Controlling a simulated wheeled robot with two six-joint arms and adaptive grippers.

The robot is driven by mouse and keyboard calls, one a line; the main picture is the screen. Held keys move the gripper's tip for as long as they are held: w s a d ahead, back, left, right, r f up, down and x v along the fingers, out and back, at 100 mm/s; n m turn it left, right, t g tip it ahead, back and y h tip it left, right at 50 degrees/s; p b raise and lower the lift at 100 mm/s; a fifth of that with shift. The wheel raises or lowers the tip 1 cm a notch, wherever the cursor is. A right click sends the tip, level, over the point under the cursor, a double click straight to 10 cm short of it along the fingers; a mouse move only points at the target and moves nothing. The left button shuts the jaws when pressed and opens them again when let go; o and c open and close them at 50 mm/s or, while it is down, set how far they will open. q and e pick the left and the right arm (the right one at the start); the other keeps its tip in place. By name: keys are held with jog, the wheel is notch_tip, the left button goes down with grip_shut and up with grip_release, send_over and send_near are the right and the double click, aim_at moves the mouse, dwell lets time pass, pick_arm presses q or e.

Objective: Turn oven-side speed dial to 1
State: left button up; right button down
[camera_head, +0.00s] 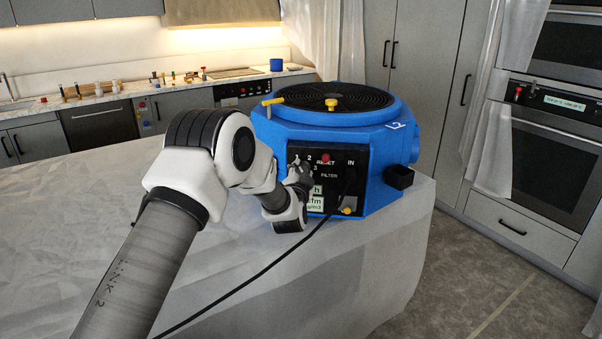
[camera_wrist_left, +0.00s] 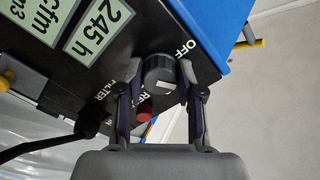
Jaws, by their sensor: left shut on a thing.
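The blue drying machine (camera_head: 393,145) stands on the covered table, its black control panel (camera_head: 340,165) facing me. The panel shows numbers 1, 2 and 3, a red button (camera_head: 326,158) and display labels. My left gripper (camera_head: 300,178) is at the panel's left part and hides the speed dial in the head view. In the left wrist view the dark round dial (camera_wrist_left: 157,70) sits between the two fingers of my left gripper (camera_wrist_left: 162,86), shut on it. A pale mark shows on the dial. OFF is printed beside it; the numbers are hidden there. My right gripper is not in view.
A black cable (camera_head: 262,272) runs from the panel across the white-covered table (camera_head: 345,285). A yellow-tipped part (camera_head: 347,211) is at the panel's bottom. Ovens (camera_head: 552,150) stand at the right, and a counter with small items is behind. Floor is clear at the lower right.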

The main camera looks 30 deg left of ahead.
pick_arm(q)
jog(key=shift+d, duration=0.1)
jog(key=o, duration=1.1)
jog(key=shift+o, duration=0.3)
jog(key=shift+d+r, duration=0.1)
jog(key=shift+d, duration=0.05)
jog(key=shift+s, duration=0.1)
jog(key=v, duration=1.2)
